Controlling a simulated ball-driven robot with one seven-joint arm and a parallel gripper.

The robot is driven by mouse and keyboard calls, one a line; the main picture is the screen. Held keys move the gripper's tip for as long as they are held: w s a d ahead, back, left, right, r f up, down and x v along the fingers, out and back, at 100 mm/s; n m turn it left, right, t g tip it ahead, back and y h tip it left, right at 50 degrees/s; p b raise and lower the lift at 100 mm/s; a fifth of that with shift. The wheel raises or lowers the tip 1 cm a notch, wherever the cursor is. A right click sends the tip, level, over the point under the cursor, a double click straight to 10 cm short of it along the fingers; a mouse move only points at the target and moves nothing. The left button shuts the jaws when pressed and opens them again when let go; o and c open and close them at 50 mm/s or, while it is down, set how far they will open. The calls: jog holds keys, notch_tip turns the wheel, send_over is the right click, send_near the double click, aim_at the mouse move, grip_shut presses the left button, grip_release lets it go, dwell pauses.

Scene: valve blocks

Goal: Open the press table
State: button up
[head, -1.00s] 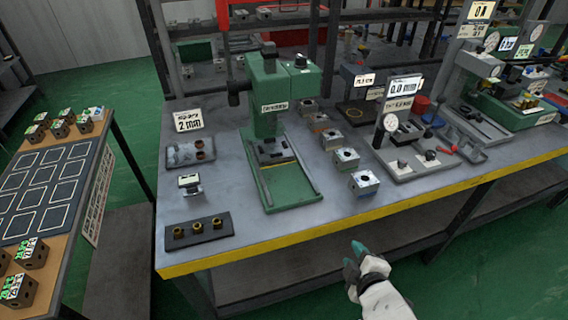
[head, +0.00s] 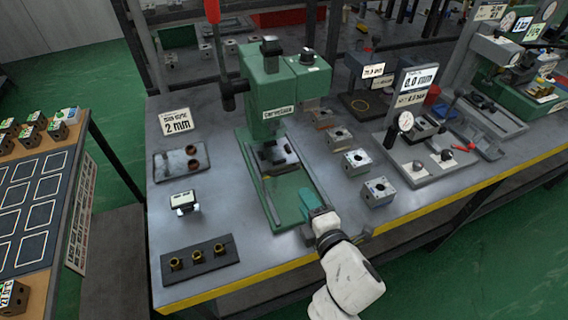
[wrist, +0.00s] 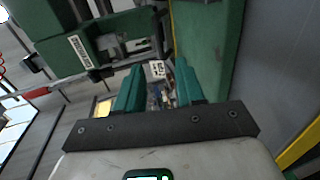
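The green press (head: 278,95) stands on the grey workbench, with a long green base (head: 285,205) reaching toward the front edge. A dark press table (head: 275,157) sits on that base below the press head; part of it also shows in the wrist view (wrist: 118,48). My gripper (head: 312,200), with teal fingers, is at the front end of the base, apart from the dark table. In the wrist view my gripper (wrist: 157,78) has its fingers apart, with nothing visibly held. Whether the fingers touch the base cannot be told.
Metal blocks (head: 378,190) stand in a row right of the press. A gauge stand (head: 405,150) is at right. The press lever has a red end (head: 212,10).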

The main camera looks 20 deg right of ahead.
aim_at(287, 172)
jog(key=x, duration=1.1)
grip_shut()
dwell(0.6)
